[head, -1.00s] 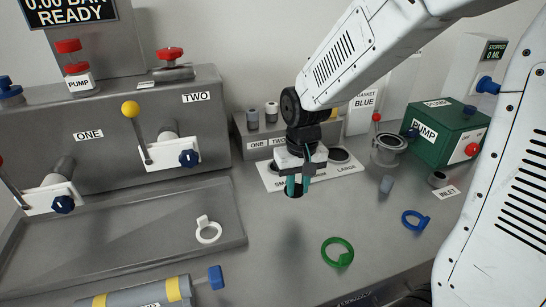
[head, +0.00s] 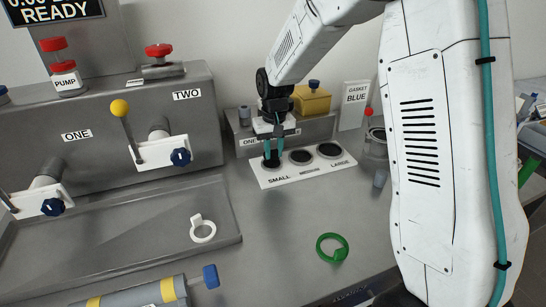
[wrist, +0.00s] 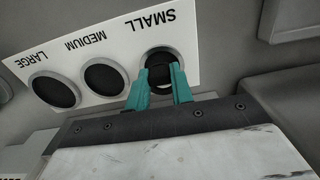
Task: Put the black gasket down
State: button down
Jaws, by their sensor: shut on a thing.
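My gripper (head: 272,160) points down at the SMALL spot of a white board (head: 262,176) marked SMALL, MEDIUM and LARGE. Its teal fingers are shut on the black gasket (wrist: 160,74), seen between the fingertips in the wrist view. The gasket is over or in the dark round SMALL spot. Black on black, I cannot tell whether it touches the board. The board also shows in the wrist view (wrist: 113,42), with dark round MEDIUM (wrist: 103,77) and LARGE (wrist: 54,91) spots beside it.
A green ring (head: 332,248) lies on the bench and a white ring (head: 203,230) in the grey tray (head: 120,250). Behind the board stand a grey block, a yellow box (head: 312,100) and a GASKET BLUE sign (head: 354,105).

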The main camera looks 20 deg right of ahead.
aim_at(275, 151)
jog(key=shift+s+f, duration=0.1)
jog(key=shift+f, duration=1.2)
jog(key=c, duration=1.2)
grip_release()
notch_tip(275, 151, up, 12)
jog(key=shift+d+f, duration=0.1)
jog(key=shift+f, duration=0.05)
jog(key=s+d+r, duration=0.1)
jog(key=s+r, duration=0.3)
jog(key=s, duration=0.4)
jog(key=s+d+r, duration=0.1)
jog(key=s+r, duration=0.4)
jog(key=s, duration=0.3)
jog(key=s+f+t, duration=0.1)
jog(key=s, duration=1.8)
jog(key=shift+s+d+f, duration=0.25)
jog(key=shift+d+f, duration=0.1)
